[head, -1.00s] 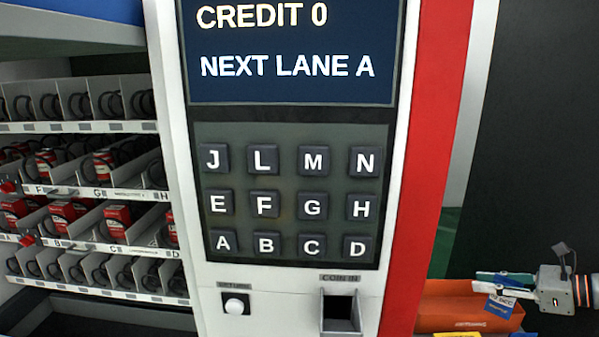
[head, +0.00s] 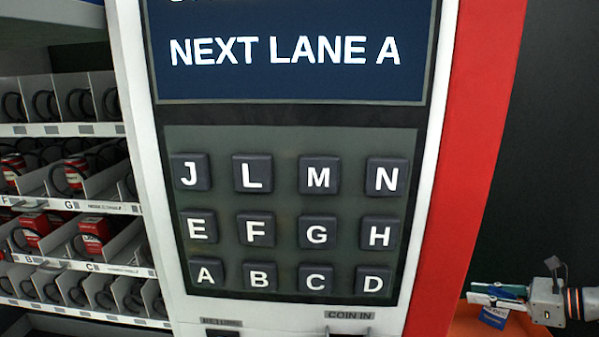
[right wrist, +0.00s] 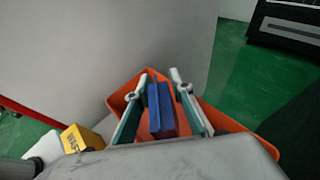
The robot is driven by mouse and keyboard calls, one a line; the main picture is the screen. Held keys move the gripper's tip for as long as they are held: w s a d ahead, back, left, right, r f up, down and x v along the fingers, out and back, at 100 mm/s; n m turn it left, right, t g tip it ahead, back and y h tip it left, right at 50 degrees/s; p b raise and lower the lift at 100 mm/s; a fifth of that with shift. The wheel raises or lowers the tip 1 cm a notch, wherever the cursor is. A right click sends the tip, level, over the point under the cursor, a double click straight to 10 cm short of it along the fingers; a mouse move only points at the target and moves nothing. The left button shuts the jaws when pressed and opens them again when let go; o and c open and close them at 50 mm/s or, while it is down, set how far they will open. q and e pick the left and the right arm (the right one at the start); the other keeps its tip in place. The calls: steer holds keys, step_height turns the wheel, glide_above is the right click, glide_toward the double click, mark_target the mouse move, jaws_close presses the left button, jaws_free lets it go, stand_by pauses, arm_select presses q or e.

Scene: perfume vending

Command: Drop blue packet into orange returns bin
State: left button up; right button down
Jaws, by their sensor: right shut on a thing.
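My right gripper (head: 482,292) is at the lower right of the head view, its fingers pointing left. It is shut on the blue packet (head: 493,317), which hangs below the fingers. The orange returns bin (head: 463,324) shows behind and below the packet, mostly cut off by the picture's bottom edge. In the right wrist view the blue packet (right wrist: 161,112) sits between the two fingers of the gripper (right wrist: 160,80). The orange bin (right wrist: 240,130) lies beyond and around it, partly hidden by the gripper. My left gripper is in neither view.
A vending machine keypad (head: 290,225) and a display (head: 285,60) reading "NEXT LANE A" fill the middle. Shelves (head: 75,208) with red packs stand at the left. A yellow box (right wrist: 76,138) is beside the bin. Green floor (right wrist: 240,70) lies beyond the bin.

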steer(key=shift+f, duration=0.45)
steer(key=c, duration=1.7)
jaws_free()
steer(key=shift+d, duration=0.1)
steer(key=v, duration=0.7)
steer(key=shift+s, duration=0.2)
steer(key=shift+d, duration=0.1)
